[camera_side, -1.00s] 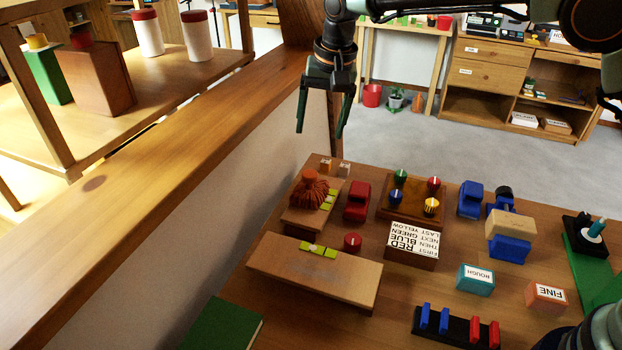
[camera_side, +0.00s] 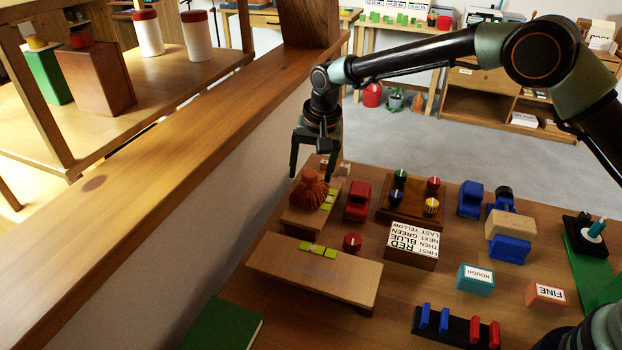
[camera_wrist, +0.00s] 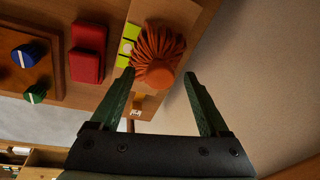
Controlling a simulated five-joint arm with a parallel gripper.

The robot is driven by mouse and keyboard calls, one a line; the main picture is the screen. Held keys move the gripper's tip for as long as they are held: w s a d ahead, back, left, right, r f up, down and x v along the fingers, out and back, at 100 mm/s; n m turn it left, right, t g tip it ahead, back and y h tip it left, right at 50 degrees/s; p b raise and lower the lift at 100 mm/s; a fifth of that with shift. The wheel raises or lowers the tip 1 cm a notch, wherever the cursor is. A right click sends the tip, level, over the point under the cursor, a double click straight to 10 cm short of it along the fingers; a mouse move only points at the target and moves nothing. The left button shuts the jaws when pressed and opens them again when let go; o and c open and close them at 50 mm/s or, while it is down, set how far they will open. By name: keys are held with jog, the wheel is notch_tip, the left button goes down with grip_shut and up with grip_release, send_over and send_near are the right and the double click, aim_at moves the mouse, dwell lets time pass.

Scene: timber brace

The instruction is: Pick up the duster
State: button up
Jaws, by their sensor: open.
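The duster (camera_side: 310,191) is an orange-red tuft with a rounded knob on top. It sits on a small wooden block (camera_side: 297,217) at the left end of the bench, beside yellow-green labels. My gripper (camera_side: 309,176) is just above and behind the duster in the side view, fingers pointing down. In the wrist view the duster (camera_wrist: 158,55) lies ahead, with its knob between the tips of my open green fingers (camera_wrist: 160,74). The fingers hold nothing. I cannot tell whether a finger touches the duster.
A knob board (camera_side: 412,201) is further right. A long wooden block (camera_side: 316,275) lies in front. The wooden rail and wall (camera_side: 200,180) run along the left.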

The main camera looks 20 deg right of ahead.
aim_at(310, 173)
jog(key=shift+w+f, duration=0.2)
jog(key=shift+f, duration=0.6)
jog(key=shift+c, duration=0.3)
grip_shut()
jog(key=shift+r, duration=0.1)
notch_tip(310, 173, up, 20)
